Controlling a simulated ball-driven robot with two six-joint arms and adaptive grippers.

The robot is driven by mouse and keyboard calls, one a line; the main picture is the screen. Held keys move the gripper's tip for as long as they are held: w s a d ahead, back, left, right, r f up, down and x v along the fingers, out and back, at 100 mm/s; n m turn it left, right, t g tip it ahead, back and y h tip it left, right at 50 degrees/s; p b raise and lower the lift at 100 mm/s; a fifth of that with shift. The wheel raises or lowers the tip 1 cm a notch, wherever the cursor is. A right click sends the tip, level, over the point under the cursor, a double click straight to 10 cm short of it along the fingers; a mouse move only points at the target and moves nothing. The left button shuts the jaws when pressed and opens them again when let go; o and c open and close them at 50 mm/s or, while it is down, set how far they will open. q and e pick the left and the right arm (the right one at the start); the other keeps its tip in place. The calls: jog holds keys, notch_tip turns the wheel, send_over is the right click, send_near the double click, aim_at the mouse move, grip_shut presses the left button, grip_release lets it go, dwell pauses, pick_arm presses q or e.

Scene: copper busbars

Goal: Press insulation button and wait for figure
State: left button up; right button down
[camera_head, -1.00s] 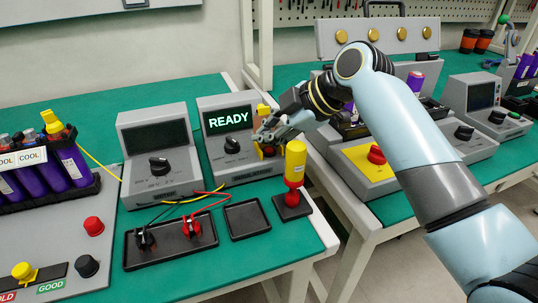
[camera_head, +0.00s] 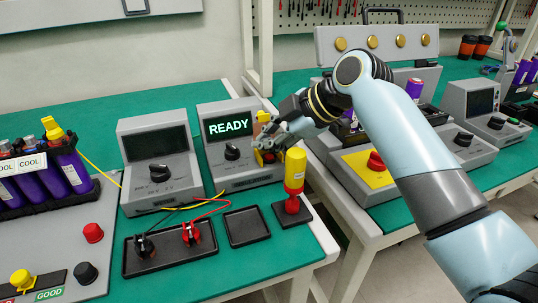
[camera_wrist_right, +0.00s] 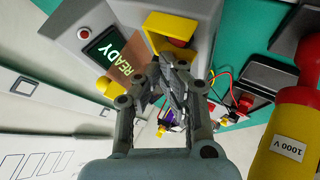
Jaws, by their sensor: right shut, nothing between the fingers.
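The grey tester (camera_head: 236,168) stands on the left green bench, and its screen (camera_head: 228,127) reads READY. A black knob (camera_head: 232,152) is on its front. A yellow housing with red inside (camera_wrist_right: 171,30) is at the tester's right side, largely behind my fingers in the head view. My right gripper (camera_head: 264,141) is shut and empty, close in front of that side. In the wrist view its fingertips (camera_wrist_right: 172,62) are just below the yellow housing; I cannot tell whether they touch it. My left gripper is not in view.
A yellow and red cylinder (camera_head: 294,172), labelled 1000 V in the wrist view, stands right of the tester, near my gripper. A black tray (camera_head: 169,249) holds black and red probes. A second tester (camera_head: 160,172) stands left. An empty tray (camera_head: 246,228) lies in front.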

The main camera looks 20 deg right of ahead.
aim_at(268, 158)
jog(key=shift+f, duration=0.1)
dwell(0.3)
jog(key=shift+f, duration=0.3)
jog(key=shift+s+f, duration=0.1)
jog(key=shift+f, duration=0.65)
dwell(0.8)
jog(key=shift+r, duration=0.1)
jog(key=shift+d+r+p, duration=0.1)
jog(key=shift+r+p, duration=0.5)
jog(key=shift+r, duration=0.35)
notch_tip(268, 158, up, 5)
jog(key=p, duration=0.5)
jog(key=shift+r, duration=0.1)
